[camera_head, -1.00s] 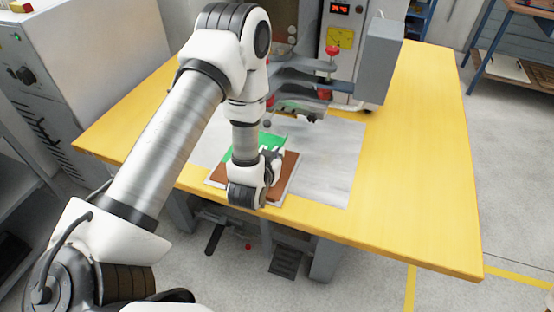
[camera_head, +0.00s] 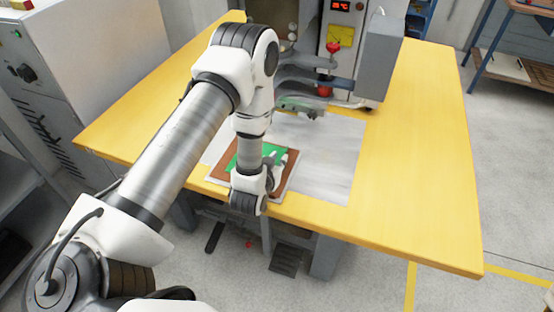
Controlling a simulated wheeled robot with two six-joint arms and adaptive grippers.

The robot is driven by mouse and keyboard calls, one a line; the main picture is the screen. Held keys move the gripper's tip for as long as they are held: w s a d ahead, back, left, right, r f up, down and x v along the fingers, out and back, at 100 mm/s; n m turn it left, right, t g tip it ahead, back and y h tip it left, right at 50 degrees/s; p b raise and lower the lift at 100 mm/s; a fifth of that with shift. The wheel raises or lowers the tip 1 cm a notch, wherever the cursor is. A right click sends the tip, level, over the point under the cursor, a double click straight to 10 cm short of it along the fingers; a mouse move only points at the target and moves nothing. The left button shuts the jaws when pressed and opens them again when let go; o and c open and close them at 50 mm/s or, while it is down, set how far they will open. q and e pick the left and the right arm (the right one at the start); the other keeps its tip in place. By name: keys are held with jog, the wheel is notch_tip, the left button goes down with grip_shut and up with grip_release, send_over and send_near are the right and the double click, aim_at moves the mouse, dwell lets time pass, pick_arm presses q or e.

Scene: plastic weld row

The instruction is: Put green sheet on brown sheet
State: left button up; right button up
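The green sheet (camera_head: 262,155) shows just behind and beside my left wrist. It appears to lie flat over the brown sheet (camera_head: 220,171), whose border shows on both sides. The brown sheet sits on a white board near the front edge of the yellow table. My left gripper (camera_head: 278,160) is low at the right part of the green sheet. My own wrist hides much of it and the front of both sheets. I cannot tell whether its fingers are open or shut, or touch the sheet. My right gripper is not in view.
A grey metal plate (camera_head: 335,165) covers the middle of the yellow table (camera_head: 420,190). The welding machine (camera_head: 378,60) stands at the back, its red-knobbed arms (camera_head: 315,85) reaching over the plate. The table's right side is clear.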

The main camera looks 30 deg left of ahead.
pick_arm(q)
jog(key=shift+s+f, duration=0.2)
jog(key=shift+f, duration=0.25)
jog(key=shift+d+r, duration=0.1)
jog(key=shift+r, duration=0.1)
jog(key=shift+w+r+p, duration=0.1)
jog(key=shift+r+p, duration=0.35)
jog(key=shift+p, duration=0.15)
jog(key=b+v, duration=0.1)
jog(key=v, duration=0.7)
jog(key=shift+s+d, duration=0.1)
jog(key=shift+s, duration=0.15)
jog(key=s+d+f+m+g+h+p, duration=0.1)
jog(key=s+d+f+g, duration=0.2)
jog(key=s+f+g, duration=0.3)
jog(key=s+d+f+m+g+h+p, duration=0.1)
jog(key=s+f+g, duration=0.5)
jog(key=s, duration=0.8)
jog(key=shift+d+f+g+h+p, duration=0.4)
jog(key=shift+d+g+h+p, duration=0.2)
jog(key=shift+d, duration=0.55)
